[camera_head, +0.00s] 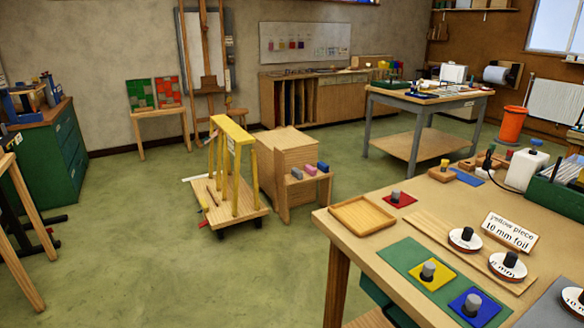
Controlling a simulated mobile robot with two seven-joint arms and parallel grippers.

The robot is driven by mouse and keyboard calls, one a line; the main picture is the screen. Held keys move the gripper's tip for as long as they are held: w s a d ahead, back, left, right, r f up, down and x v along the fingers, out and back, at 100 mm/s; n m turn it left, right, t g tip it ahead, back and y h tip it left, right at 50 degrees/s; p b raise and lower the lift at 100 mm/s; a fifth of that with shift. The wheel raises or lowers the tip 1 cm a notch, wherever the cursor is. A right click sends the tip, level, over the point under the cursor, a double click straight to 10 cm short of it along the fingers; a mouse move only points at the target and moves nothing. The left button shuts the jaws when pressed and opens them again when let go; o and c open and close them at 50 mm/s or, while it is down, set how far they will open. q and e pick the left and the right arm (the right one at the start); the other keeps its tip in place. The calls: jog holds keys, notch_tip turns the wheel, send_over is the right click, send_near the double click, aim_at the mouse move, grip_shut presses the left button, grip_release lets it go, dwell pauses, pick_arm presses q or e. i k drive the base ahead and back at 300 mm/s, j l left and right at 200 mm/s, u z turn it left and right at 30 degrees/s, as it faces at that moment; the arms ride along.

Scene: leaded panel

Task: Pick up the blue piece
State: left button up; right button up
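A blue square piece (488,314) with a grey cylindrical knob lies at the front of the wooden worktable (345,233), near the bottom of the head view. It lies at the near right end of a green mat (401,255). A yellow square piece (441,282) with a similar knob lies on the same mat, to its left and farther back. A red square piece (404,202) with a knob lies farther back, beside a shallow wooden tray (362,214). Neither of my grippers is in view.
White discs with dark knobs (466,239) and a sign (510,232) reading "yellow piece 10 mm foil" stand right of the mat. A white bottle (525,168) and a green crate (556,196) are behind. A wooden cart (240,212) stands left of the table; green floor is open left.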

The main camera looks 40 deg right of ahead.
aim_at(476, 308)
jog(key=i+z, duration=0.2)
jog(key=z, duration=0.15)
jog(key=i+z, duration=0.15)
jog(key=z, duration=0.2)
jog(key=i+j+z, duration=0.15)
jog(key=z, duration=1.75)
